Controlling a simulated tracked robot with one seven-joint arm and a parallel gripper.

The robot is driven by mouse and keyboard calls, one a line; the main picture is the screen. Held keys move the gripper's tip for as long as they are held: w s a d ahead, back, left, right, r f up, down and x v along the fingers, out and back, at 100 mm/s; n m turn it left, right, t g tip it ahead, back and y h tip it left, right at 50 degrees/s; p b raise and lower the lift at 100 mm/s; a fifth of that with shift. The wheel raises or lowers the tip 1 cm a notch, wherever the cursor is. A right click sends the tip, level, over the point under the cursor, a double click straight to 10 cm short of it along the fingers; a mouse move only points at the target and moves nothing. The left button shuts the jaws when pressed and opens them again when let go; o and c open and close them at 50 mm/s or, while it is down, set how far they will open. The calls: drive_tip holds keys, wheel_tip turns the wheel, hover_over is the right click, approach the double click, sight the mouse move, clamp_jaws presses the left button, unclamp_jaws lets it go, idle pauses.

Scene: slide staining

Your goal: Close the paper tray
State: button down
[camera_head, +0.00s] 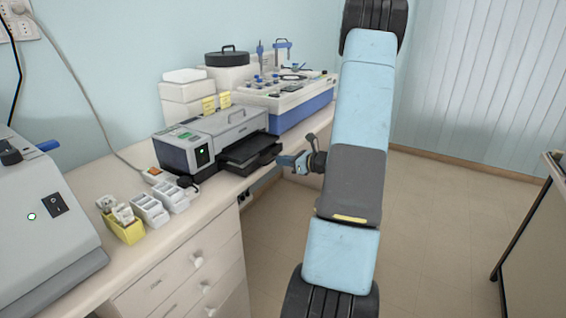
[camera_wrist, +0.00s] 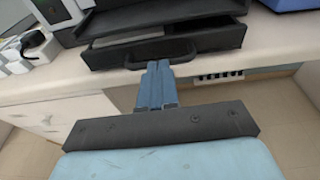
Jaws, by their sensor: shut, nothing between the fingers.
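The printer (camera_head: 205,139) stands on the counter, grey and black, with its black paper tray (camera_head: 246,152) sticking out at the front right. In the wrist view the paper tray (camera_wrist: 211,42) is a dark drawer pulled out beneath the printer body, with a loop handle on its front. My gripper (camera_head: 284,161) is shut and empty, in front of the tray. In the wrist view my gripper (camera_wrist: 158,66) has its blue fingertips together at the tray's handle. Whether they touch it I cannot tell.
A yellow box (camera_head: 125,231) and white racks (camera_head: 150,210) stand left of the printer. A blue and white instrument (camera_head: 290,98) stands behind it. A grey machine (camera_head: 45,225) fills the counter's left end. Open floor lies right of the counter.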

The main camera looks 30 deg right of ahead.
drive_tip(key=v, duration=1.2)
drive_tip(key=shift+s+d+f, duration=0.15)
drive_tip(key=shift+s+d, duration=0.05)
drive_tip(key=shift+d, duration=0.05)
